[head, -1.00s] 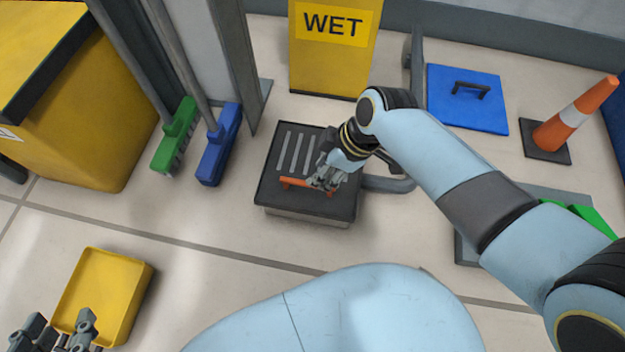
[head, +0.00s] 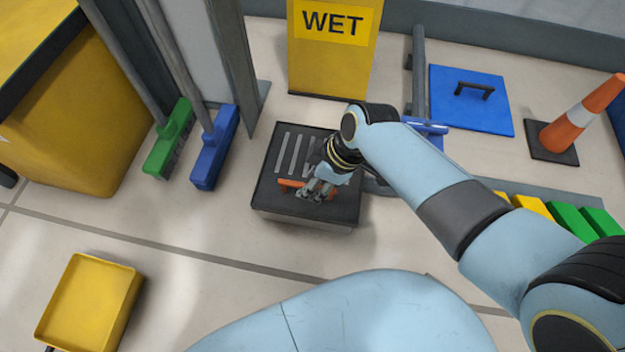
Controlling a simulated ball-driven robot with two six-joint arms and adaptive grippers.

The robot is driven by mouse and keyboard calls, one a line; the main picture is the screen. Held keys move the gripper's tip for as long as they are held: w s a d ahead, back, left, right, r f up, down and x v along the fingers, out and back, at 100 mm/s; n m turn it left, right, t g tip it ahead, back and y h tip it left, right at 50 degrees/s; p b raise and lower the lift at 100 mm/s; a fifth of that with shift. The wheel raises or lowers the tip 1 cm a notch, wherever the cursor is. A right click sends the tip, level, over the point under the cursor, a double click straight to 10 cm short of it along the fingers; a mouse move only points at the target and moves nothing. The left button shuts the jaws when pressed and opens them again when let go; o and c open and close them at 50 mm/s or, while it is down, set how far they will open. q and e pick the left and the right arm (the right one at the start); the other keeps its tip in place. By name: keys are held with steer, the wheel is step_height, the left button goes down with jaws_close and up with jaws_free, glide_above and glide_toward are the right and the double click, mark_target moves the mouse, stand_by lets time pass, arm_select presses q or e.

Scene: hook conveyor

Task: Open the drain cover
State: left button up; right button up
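The drain cover (head: 275,187) is a dark square slotted plate with an orange bar handle (head: 291,184). It lies flat on a low grey base, with no gap seen under it. My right gripper (head: 314,194) reaches down over the plate, with its fingers at the right part of the orange handle. The fingers and wrist hide that part of the handle and some slots. I cannot tell whether the fingers are closed on the bar. My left gripper is out of view.
A yellow WET sign (head: 332,55) stands behind the drain. Green (head: 168,140) and blue (head: 214,150) brooms are left of it. A yellow tray (head: 88,300) lies at lower left. A blue plate with a handle (head: 470,103) and a cone (head: 575,122) are at right.

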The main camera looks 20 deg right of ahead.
stand_by(0.3)
jaws_close()
stand_by(0.3)
